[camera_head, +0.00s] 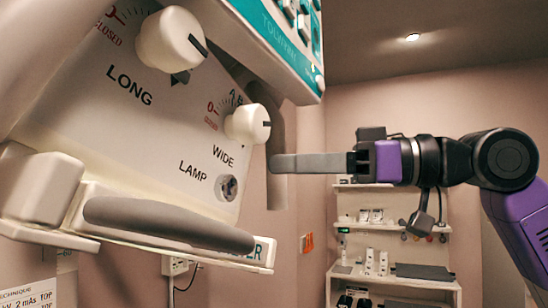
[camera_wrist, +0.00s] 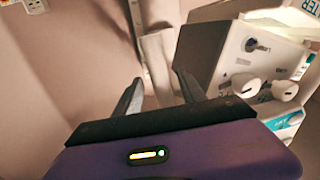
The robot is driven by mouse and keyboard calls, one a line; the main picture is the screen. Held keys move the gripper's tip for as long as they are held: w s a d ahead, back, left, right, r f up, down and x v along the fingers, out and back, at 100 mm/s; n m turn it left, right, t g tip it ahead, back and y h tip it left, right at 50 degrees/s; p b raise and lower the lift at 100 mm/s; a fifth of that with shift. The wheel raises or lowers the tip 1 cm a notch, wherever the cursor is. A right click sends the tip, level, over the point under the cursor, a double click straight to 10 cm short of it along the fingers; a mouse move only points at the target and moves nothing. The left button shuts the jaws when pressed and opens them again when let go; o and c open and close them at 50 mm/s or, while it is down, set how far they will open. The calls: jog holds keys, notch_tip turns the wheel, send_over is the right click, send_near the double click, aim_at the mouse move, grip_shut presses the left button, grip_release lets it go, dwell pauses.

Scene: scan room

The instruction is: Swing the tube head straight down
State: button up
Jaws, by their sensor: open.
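The tube head (camera_head: 150,120) fills the left of the head view, its white face tilted, with two white knobs, a LAMP button and the words LONG and WIDE. A grey padded handle (camera_head: 165,220) runs along its lower edge. A second grey bar (camera_head: 277,150) hangs upright at its right side. My gripper (camera_head: 272,163) points left with its fingertips at this bar; I cannot tell whether they touch it. In the wrist view my gripper (camera_wrist: 157,82) is open, a pale upright bar (camera_wrist: 158,65) lies beyond and between the fingers, and the tube head (camera_wrist: 250,65) is at right.
Wall shelves (camera_head: 385,230) with small boxes and bottles stand at the back right. A wall outlet (camera_head: 175,265) with a cable is below the tube head. A technique chart (camera_head: 30,293) shows at lower left. Pink wall lies behind.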

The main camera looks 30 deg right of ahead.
jog(key=shift+x, duration=1.45)
jog(key=shift+c, duration=0.5)
grip_shut()
jog(key=shift+r+p, duration=0.1)
jog(key=shift+p, duration=0.2)
